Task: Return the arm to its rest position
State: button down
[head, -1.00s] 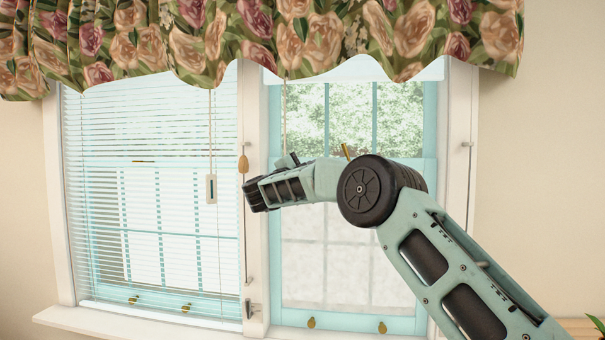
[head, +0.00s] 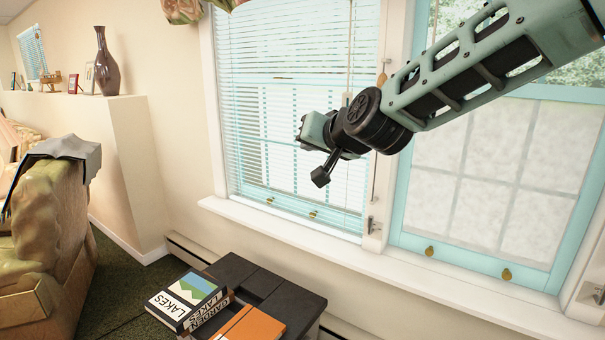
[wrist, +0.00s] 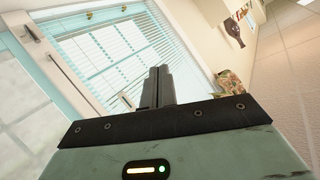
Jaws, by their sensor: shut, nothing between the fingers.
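My arm reaches in from the upper right of the head view, in front of the window, and bends at a dark round joint. My gripper (head: 321,177) is at its far end, left of that joint, and looks small and dark there. In the wrist view the two dark fingers (wrist: 157,87) stand close together, shut with nothing between them. The gripper is in the air, apart from the window and the sill in the picture. The task names no other object.
The window with blinds (head: 290,80) and its white sill (head: 440,270) lie behind the arm. Below is a dark side table (head: 240,270) with a Lakes book (head: 188,300) and an orange book (head: 250,325). A sofa (head: 45,230) stands left; a brown vase (head: 106,62) sits on a ledge.

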jog(key=s+d+f+n+g+h, duration=0.1)
jog(key=s+f+n+g, duration=0.4)
jog(key=s, duration=0.6)
jog(key=s+d+f+g, duration=0.1)
jog(key=s+f+g, duration=0.35)
jog(key=s, duration=0.75)
jog(key=s+d+f+n+g+h, duration=0.1)
jog(key=s+d+f, duration=0.3)
jog(key=s, duration=0.4)
jog(key=s+d+f+n+g+h, duration=0.1)
jog(key=s+d+f+h, duration=0.2)
jog(key=s+d, duration=0.3)
jog(key=shift+s+d+f+n+g+h+p, duration=0.25)
jog(key=shift+s+f+n+g+h+p, duration=0.1)
jog(key=shift+s, duration=0.5)
